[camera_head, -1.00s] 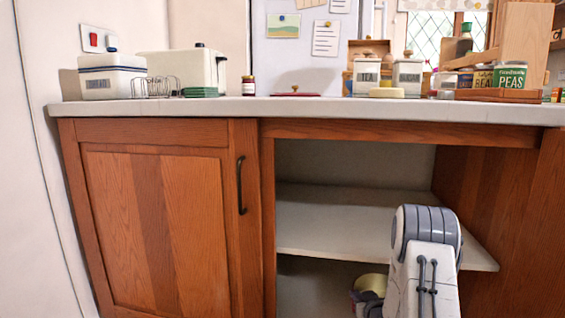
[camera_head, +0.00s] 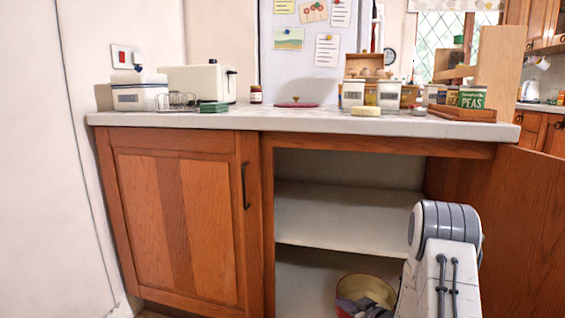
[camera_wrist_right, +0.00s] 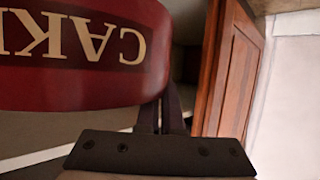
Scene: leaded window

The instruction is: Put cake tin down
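The cake tin (camera_wrist_right: 85,55) fills the upper left of the right wrist view, dark red with cream letters that read upside down. My right gripper (camera_wrist_right: 162,115) has its dark fingers close together at the tin's edge and looks shut on it; the exact grip is partly hidden. In the head view a round cream-and-red thing (camera_head: 367,288), apparently the same tin, shows low in front of the open cupboard, just left of my right arm. My arm and the frame's bottom edge hide part of it. My left gripper is not in view.
The open cupboard (camera_head: 345,217) has a bare middle shelf and a space below. Its door (camera_head: 530,230) stands open at the right. The worktop (camera_head: 290,120) holds canisters, a toaster (camera_head: 200,84) and a green peas tin (camera_head: 472,98); its front middle is fairly clear.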

